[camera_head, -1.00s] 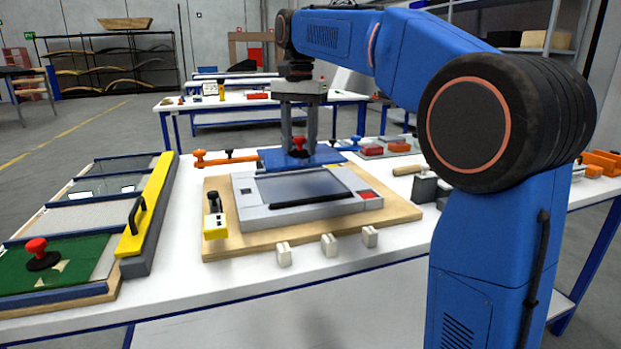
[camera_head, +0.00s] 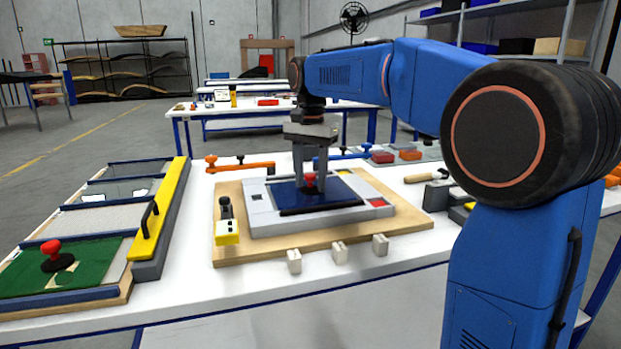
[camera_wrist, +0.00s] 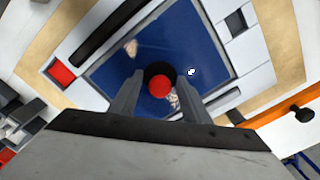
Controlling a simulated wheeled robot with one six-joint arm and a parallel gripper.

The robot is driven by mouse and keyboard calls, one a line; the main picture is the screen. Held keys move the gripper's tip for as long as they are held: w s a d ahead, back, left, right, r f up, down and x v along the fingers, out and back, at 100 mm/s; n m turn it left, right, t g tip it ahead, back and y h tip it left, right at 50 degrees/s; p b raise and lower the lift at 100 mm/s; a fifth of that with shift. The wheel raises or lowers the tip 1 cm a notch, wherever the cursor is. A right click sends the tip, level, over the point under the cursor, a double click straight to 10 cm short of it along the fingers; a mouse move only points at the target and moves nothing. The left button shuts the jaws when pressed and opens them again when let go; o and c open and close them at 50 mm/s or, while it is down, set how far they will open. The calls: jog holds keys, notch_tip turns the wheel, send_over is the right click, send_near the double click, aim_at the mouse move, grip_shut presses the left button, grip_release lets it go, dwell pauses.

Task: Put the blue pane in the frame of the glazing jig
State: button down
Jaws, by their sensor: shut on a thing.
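The blue pane (camera_head: 340,195) lies over the frame opening of the grey glazing jig (camera_head: 270,230), roughly lined up with it. Whether it is seated or hovers slightly cannot be told. My gripper (camera_head: 310,182) is upright above the pane, shut on the red-topped black suction handle on it. In the wrist view, the fingers of my gripper (camera_wrist: 158,95) stand either side of the red knob (camera_wrist: 159,87). The blue pane (camera_wrist: 205,45) fills the middle there, with a dark strip (camera_wrist: 110,35) of the jig along its upper-left side.
A wooden board (camera_head: 400,228) carries the jig, with a yellow toggle clamp (camera_head: 227,232) on its left. Several white blocks (camera_head: 339,252) stand in front. A rack at left holds a green pane (camera_head: 95,270) and a yellow bar (camera_head: 160,215). Orange (camera_head: 240,167) and blue clamps lie behind.

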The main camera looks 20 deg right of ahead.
aim_at(311, 175)
jog(key=shift+f, duration=0.1)
jog(key=c, duration=1)
grip_release()
notch_tip(311, 175, up, 12)
jog(key=shift+r, duration=0.1)
jog(key=shift+s, duration=0.15)
